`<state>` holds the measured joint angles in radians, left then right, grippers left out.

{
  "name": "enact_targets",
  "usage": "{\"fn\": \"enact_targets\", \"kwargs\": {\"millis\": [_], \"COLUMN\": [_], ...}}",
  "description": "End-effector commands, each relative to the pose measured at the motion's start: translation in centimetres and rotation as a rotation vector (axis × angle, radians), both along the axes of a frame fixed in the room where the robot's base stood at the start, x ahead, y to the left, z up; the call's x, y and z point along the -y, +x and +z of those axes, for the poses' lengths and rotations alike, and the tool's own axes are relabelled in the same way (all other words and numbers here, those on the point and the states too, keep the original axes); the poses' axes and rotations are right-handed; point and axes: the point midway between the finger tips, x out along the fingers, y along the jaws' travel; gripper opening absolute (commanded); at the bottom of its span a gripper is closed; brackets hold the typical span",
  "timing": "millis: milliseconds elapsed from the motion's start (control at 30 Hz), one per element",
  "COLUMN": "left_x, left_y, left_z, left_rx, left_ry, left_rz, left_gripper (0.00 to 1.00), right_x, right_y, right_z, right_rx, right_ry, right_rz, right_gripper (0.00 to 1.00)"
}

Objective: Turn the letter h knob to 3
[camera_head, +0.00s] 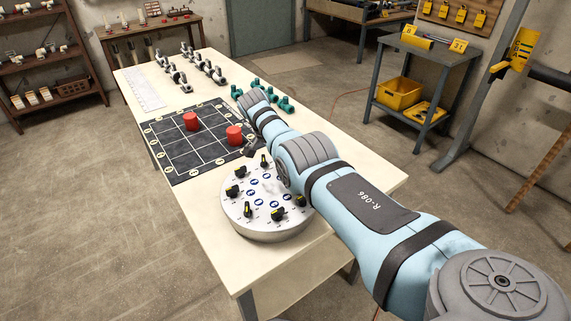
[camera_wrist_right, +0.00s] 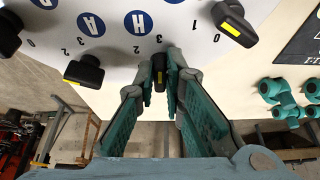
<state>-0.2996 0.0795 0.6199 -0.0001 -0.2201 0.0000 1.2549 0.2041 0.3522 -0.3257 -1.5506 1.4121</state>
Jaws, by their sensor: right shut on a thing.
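The knob panel (camera_head: 240,213) is a round pale disc on the table, with several black knobs around its rim and blue letter discs inside. In the right wrist view, the blue letter H disc (camera_wrist_right: 138,22) lies just inward of a black knob (camera_wrist_right: 159,72) with a yellow mark. My right gripper (camera_wrist_right: 164,62) has its teal-padded fingers around this knob, shut on it. The yellow mark faces the wrist camera. Small numerals stand near the knob; its exact setting I cannot tell. In the head view my right arm hides part of the panel. My left gripper is not in view.
Another black knob (camera_wrist_right: 85,74) stands close left of the gripped one, beside the letter A disc (camera_wrist_right: 91,24). A third knob (camera_wrist_right: 233,22) is at the right. A black grid board (camera_head: 180,165) with red cylinders and green pipe fittings (camera_head: 285,103) lie on the table beyond.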

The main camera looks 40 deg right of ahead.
Motion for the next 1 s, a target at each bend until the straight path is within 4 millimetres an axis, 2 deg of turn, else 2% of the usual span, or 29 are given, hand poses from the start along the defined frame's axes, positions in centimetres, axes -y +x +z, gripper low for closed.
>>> {"fn": "enact_targets", "kwargs": {"millis": [267, 300, 400, 733, 867, 1000], "left_x": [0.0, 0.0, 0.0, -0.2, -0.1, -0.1], "left_y": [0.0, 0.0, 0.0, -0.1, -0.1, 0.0], "left_z": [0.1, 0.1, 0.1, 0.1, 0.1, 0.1], "left_rx": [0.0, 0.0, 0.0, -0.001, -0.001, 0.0], "left_ry": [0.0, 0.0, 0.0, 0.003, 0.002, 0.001], "left_rz": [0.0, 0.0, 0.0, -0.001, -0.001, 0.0], "left_gripper": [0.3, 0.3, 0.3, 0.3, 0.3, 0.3], "right_x": [0.0, 0.0, 0.0, -0.1, -0.8, -2.4], "right_y": [0.1, 0.1, 0.1, 0.1, 0.1, 0.2], "right_z": [0.2, 0.2, 0.1, 0.3, 2.0, 5.7], "right_rx": [0.004, 0.004, 0.002, 0.003, 0.005, 0.006], "right_ry": [0.0, 0.0, 0.0, 0.0, 0.0, 0.0], "right_rz": [-0.001, -0.001, 0.0, 0.001, 0.001, 0.003], "right_gripper": [0.0, 0.16, 0.3, 0.3, 0.3, 0.3]}}
